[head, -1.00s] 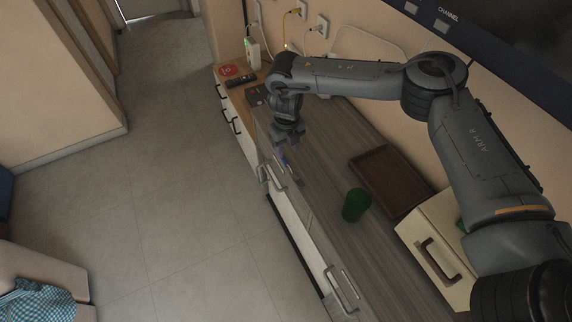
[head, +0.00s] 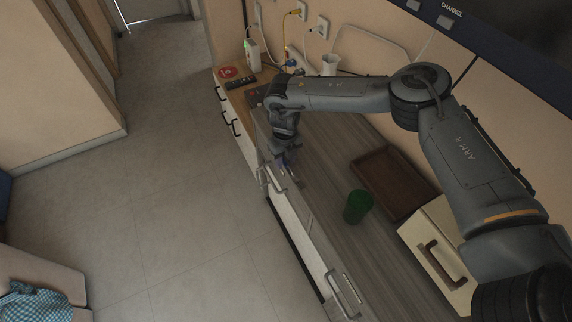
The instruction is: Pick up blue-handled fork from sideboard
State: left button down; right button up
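The sideboard (head: 330,207) has a grey wood-grain top and runs from the upper left to the lower right of the head view. My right gripper (head: 285,163) points down at the sideboard's front edge. The fork (head: 294,174) shows only as a small thin piece beside the fingertips. Its blue handle is mostly hidden by the gripper. The fingers are too small and dark to tell whether they are open or shut on the fork. My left gripper is not in view.
A brown tray (head: 393,182), a green cup (head: 357,207) and a cream box with a dark handle (head: 437,250) stand on the sideboard to the right. A white cup (head: 330,65), a remote (head: 240,82) and a red disc (head: 229,72) are at the back. Drawer handles stick out in front.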

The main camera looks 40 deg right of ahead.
grip_shut()
jog(key=shift+r, duration=0.1)
